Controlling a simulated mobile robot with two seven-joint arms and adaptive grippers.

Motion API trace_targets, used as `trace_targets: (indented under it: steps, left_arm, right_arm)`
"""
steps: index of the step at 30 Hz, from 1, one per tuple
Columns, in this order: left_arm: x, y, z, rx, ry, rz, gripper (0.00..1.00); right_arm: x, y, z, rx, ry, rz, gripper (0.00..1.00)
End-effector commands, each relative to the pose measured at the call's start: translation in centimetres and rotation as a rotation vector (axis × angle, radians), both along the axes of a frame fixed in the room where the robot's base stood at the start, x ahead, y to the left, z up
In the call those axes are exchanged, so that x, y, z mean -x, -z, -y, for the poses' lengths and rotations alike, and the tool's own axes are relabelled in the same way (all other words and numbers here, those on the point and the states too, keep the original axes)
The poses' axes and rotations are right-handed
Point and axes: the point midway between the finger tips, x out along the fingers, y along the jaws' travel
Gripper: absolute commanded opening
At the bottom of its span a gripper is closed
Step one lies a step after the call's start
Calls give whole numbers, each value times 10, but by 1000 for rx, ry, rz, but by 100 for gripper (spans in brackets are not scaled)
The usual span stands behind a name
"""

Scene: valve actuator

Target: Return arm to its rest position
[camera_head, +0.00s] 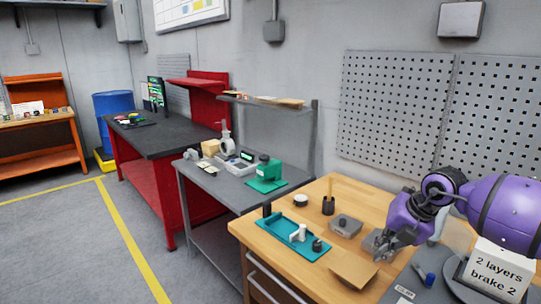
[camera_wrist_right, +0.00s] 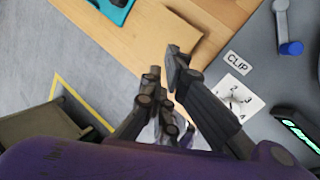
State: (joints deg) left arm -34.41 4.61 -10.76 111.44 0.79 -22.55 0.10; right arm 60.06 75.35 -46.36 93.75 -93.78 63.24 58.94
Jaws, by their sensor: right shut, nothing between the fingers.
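My right arm (camera_head: 505,215) is purple and comes in from the right in the head view. Its dark right gripper (camera_head: 380,252) hangs over the right part of the wooden workbench (camera_head: 262,235), above the area beside a tan flat board (camera_head: 354,276). In the right wrist view the gripper (camera_wrist_right: 165,72) has its fingers together with nothing held, and the same tan board (camera_wrist_right: 157,40) lies beyond the fingertips. My left gripper is not in view.
A teal tray (camera_head: 290,236) with small parts, a grey block (camera_head: 345,227) and a dark cup (camera_head: 328,206) stand on the wooden bench. A sign (camera_head: 497,272) reading "2 layers brake 2" stands close below my right arm. A pegboard (camera_head: 395,110) hangs behind.

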Motion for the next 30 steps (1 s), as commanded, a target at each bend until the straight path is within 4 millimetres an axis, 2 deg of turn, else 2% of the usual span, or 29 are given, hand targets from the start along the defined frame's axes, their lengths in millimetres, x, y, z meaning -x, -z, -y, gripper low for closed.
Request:
trace_targets:
  steps: [1, 5, 6, 8, 9, 10, 12, 14, 17, 20, 21, 23, 24, 26, 27, 29, 30]
  left_arm:
    - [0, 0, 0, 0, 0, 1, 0]
    - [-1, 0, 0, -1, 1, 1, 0]
    - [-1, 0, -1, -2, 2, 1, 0]
    - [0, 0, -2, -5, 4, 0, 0]
    - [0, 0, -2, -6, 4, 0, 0]
    - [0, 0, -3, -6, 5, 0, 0]
    - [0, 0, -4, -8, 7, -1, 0]
    - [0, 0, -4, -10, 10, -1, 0]
    - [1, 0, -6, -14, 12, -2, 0]
    - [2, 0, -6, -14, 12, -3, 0]
    - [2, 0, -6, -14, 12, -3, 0]
    - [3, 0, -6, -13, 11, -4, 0]
    - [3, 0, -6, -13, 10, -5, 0]
    - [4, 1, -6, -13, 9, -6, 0]
    - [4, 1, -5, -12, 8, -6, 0]
    - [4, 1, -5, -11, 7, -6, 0]
    - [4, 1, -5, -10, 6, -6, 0]
  right_arm:
    - [-1, 0, -42, -112, -74, 36, 0]
    - [5, -8, -142, -443, -199, 142, 0]
    - [10, -11, -173, -572, -208, 177, 0]
    - [19, -16, -213, -795, -169, 230, 0]
    - [21, -19, -228, -926, -106, 263, 0]
    - [22, -19, -234, -1009, -48, 283, 0]
    - [24, -11, -236, -1170, 123, 310, 0]
    - [26, 7, -227, -1270, 296, 315, 0]
    - [39, 55, -202, -1372, 614, 282, 0]
    - [68, 118, -174, -1409, 936, 208, 0]
    - [83, 142, -165, -1412, 1055, 172, 0]
    - [110, 178, -153, -1408, 1219, 115, 0]
    - [130, 201, -146, -1403, 1323, 73, 0]
    - [163, 232, -138, -1391, 1473, 10, 0]
    - [186, 252, -133, -1384, 1572, -31, 0]
    - [223, 278, -127, -1376, 1714, -92, 0]
    - [249, 294, -124, -1373, 1804, -128, 0]
